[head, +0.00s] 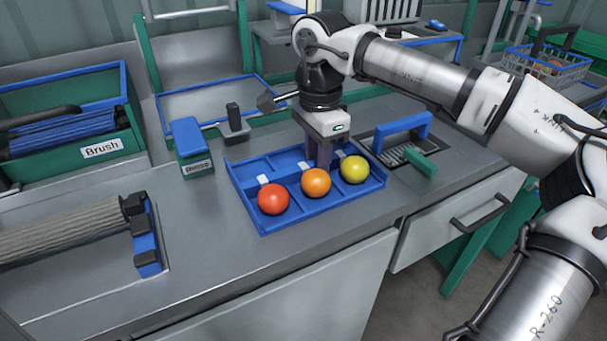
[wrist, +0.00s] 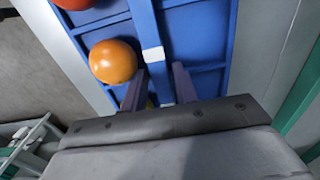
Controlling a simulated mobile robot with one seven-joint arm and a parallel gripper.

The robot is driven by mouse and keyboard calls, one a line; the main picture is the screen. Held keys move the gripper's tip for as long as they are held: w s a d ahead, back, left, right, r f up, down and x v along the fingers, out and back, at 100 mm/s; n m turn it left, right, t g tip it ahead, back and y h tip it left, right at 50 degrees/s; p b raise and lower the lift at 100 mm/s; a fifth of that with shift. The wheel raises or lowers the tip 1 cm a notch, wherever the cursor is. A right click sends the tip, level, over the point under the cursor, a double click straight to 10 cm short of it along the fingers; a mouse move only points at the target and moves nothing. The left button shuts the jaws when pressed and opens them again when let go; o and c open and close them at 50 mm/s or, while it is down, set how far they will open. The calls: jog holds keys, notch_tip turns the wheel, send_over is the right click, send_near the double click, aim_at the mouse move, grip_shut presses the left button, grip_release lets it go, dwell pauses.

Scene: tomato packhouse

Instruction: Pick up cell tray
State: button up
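The blue cell tray (head: 262,222) lies on the steel bench. A red tomato (head: 273,199), an orange tomato (head: 316,183) and a yellow tomato (head: 354,169) sit in its front cells. The back cells that show are empty. My gripper (head: 319,160) points down at the tray's middle, behind the orange tomato. In the wrist view, my two fingers (wrist: 164,75) stand apart, one on each side of the tray's blue centre rib (wrist: 142,20). I cannot tell whether they touch it. The yellow tomato is mostly hidden there by my left finger.
A blue-and-green block (head: 189,148) stands left of the tray. Bare bench runs along the tray's front.

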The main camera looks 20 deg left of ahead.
dwell(0.4)
grip_shut()
